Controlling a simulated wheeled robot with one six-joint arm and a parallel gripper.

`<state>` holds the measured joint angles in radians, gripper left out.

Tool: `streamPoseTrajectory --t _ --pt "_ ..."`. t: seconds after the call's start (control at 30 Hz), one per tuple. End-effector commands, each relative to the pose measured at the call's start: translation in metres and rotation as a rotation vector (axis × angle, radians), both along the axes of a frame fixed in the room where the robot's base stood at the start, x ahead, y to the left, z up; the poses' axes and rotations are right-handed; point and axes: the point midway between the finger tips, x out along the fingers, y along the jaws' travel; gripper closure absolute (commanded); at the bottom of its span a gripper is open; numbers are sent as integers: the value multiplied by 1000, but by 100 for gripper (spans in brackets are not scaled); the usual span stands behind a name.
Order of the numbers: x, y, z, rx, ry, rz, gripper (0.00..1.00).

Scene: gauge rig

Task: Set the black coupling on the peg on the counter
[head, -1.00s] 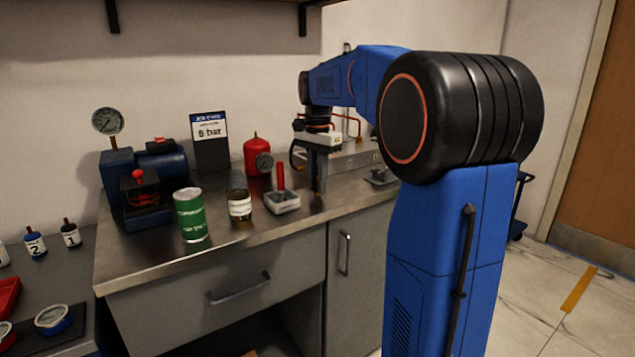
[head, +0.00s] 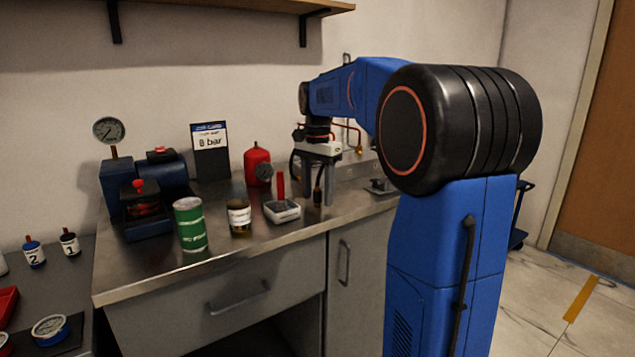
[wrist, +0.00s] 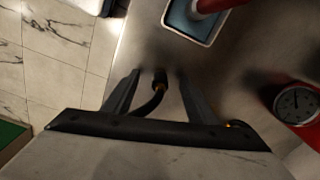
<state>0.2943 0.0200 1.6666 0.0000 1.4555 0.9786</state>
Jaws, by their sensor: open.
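The black coupling (head: 318,193) is a small dark cylinder with a brass-coloured part, near the counter's (head: 262,238) back right. In the wrist view the coupling (wrist: 160,78) shows a black hose curving back from it. My gripper (head: 317,203) points down with a finger on either side of the coupling. In the wrist view my gripper (wrist: 158,74) is open, with a gap between the coupling and each finger. The coupling's lower end is too small to make out, so I cannot tell whether it is on a peg. No bare peg is clearly visible.
A tray (head: 283,213) with an upright red rod stands just left of my gripper. A small dark dish (head: 383,186) lies right.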

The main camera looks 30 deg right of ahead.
Motion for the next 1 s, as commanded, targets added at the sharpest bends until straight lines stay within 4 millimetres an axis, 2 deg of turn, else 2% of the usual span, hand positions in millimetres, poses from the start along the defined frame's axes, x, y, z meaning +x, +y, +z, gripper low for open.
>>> streamPoseTrajectory --t 0.17,0.8,1.0 --pt "1 0 16 -1 -2 0 48" --pt "1 0 140 -1 -2 0 48" --pt "1 0 164 0 -1 0 48"
